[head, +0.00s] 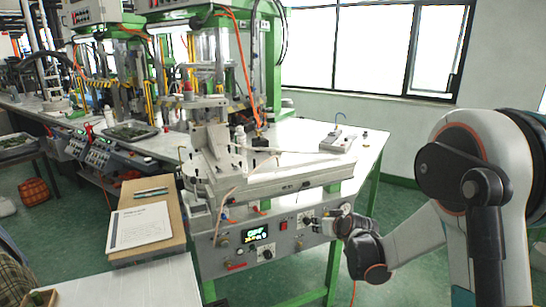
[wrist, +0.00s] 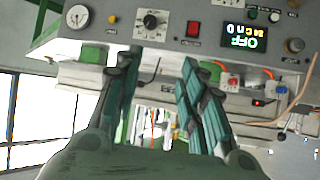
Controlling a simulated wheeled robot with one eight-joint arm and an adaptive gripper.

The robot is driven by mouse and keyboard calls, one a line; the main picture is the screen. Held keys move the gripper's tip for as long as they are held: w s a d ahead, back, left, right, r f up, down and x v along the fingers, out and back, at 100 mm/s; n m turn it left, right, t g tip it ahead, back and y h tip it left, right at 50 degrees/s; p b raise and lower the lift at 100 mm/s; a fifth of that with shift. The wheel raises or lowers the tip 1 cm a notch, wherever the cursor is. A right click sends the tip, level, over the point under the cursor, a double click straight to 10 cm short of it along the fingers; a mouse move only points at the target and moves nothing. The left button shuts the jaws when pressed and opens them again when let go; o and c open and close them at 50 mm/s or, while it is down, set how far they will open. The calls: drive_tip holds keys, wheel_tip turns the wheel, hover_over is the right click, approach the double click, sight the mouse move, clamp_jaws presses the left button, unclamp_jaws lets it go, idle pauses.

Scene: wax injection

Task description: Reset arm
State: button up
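My arm reaches in from the right in the head view. My gripper (head: 318,226) is just in front of the right part of the wax machine's control panel (head: 283,240). In the wrist view my gripper (wrist: 158,66) is open, its two green-grey fingers apart with nothing between them. The panel (wrist: 174,42) appears upside down beyond the fingertips. A black dial knob (wrist: 150,22) lies just past the gap, and I see no contact with it. A red switch (wrist: 193,29) and a lit display (wrist: 244,37) sit to its right.
The machine stands on a white bench (head: 375,142) with green legs. A box with a paper sheet (head: 139,226) on top is left of the panel. Open floor lies right of the bench.

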drive_tip(key=s+r+g, duration=0.1)
drive_tip(key=s+r, duration=0.5)
drive_tip(key=s, duration=0.3)
drive_tip(key=s+r+g, duration=0.1)
drive_tip(key=s+r, duration=0.6)
drive_tip(key=s, duration=0.3)
drive_tip(key=s+f+m+g+h, duration=0.1)
drive_tip(key=s+g+h, duration=0.1)
drive_tip(key=s, duration=2)
drive_tip(key=shift+s+d+f+m, duration=0.2)
drive_tip(key=shift+d+f+m, duration=0.1)
